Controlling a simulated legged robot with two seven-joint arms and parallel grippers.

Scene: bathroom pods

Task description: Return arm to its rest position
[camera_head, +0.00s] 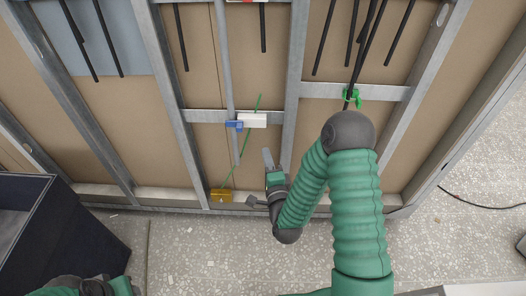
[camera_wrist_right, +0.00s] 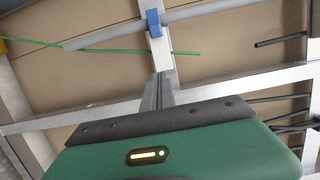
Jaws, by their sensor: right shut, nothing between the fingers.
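My right arm (camera_head: 356,210) with its green ribbed sleeve reaches in from the lower right and bends back toward the wall frame. My right gripper (camera_head: 268,157) is in front of the lower part of the frame, below the white box (camera_head: 252,120). In the right wrist view its two fingers (camera_wrist_right: 158,88) are together and empty, pointing at the metal stud and brown panel behind. I cannot tell how far the tips are from the frame. Part of my left arm (camera_head: 95,287) shows at the bottom left edge; its gripper is not visible.
Metal studs with brown panels fill the upper view; black pipes hang there. A blue clip (camera_head: 234,124) holds a grey conduit. A green cable (camera_head: 244,140) runs toward a yellow box (camera_head: 221,195). A dark bin (camera_head: 75,235) stands at left. Speckled floor (camera_head: 205,245) is open in front.

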